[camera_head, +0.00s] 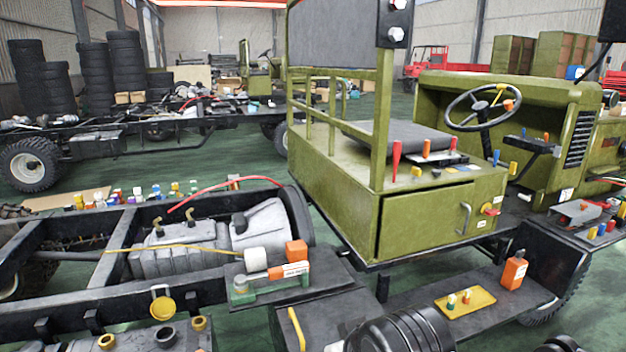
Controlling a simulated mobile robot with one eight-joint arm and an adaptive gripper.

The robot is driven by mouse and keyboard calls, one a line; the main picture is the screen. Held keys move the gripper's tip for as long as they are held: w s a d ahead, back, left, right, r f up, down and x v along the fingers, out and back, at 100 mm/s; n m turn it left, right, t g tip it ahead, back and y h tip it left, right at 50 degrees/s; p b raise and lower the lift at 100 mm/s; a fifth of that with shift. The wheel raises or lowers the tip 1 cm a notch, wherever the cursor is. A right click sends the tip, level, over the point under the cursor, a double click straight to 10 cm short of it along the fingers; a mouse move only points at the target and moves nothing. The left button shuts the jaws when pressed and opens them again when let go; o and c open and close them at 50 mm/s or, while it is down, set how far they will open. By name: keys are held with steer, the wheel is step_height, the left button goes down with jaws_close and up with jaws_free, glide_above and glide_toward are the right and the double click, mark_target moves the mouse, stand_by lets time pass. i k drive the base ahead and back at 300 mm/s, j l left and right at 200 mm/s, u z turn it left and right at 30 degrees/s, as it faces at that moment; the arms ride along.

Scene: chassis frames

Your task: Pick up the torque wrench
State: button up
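I cannot make out a torque wrench for certain. A long orange-and-white piece (288,271) lies on a dark plate beside the chassis frame, with an orange block (296,252) and a white cylinder (256,260) close to it. It is too small to tell whether it is the wrench. Several small tools, among them a red-handled one (396,160), stand or lie on the ledge of the green cab. My gripper is not in view.
The chassis frame (107,253) with its grey gearbox (185,255) fills the left. The green cab (430,210) stands centre right. An orange bottle (513,270) and a yellow tray (481,307) sit on the lower step. Green floor shows at left behind the frame.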

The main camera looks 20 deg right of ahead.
mark_target(241, 282)
steer(key=i+j+z, duration=0.35)
steer(key=i, duration=0.25)
steer(key=i+j+z, duration=0.35)
steer(key=i+j, duration=0.2)
steer(key=j, duration=0.2)
